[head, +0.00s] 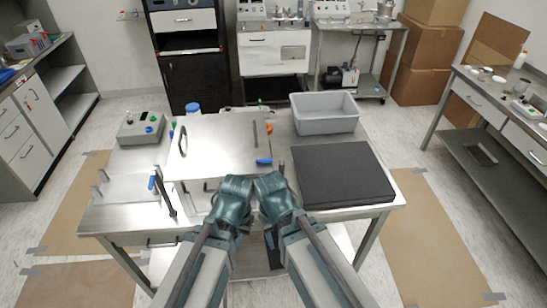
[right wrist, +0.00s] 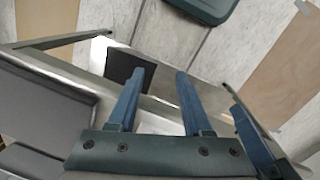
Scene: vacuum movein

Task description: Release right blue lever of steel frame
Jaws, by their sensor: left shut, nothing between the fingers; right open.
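The steel frame (head: 222,140) sits on the table as a flat-topped box with a dark handle near its left side. Its right blue lever (head: 264,162) lies roughly flat near the front right corner. Another blue lever (head: 152,182) stands at the left beside a dark upright bar. My two forearms come up from below, and their teal joints meet just in front of the frame. My right gripper (right wrist: 160,74) is open and empty, its two blue fingers apart over the table's front side. A blue finger-like part (right wrist: 247,132) at the right edge seems to be my shut left gripper.
A black foam pad (head: 343,174) lies right of the frame, with a grey bin (head: 325,113) behind it. A grey control box (head: 141,129) with buttons stands at the back left. The steel table (head: 120,217) has bare room at its front left.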

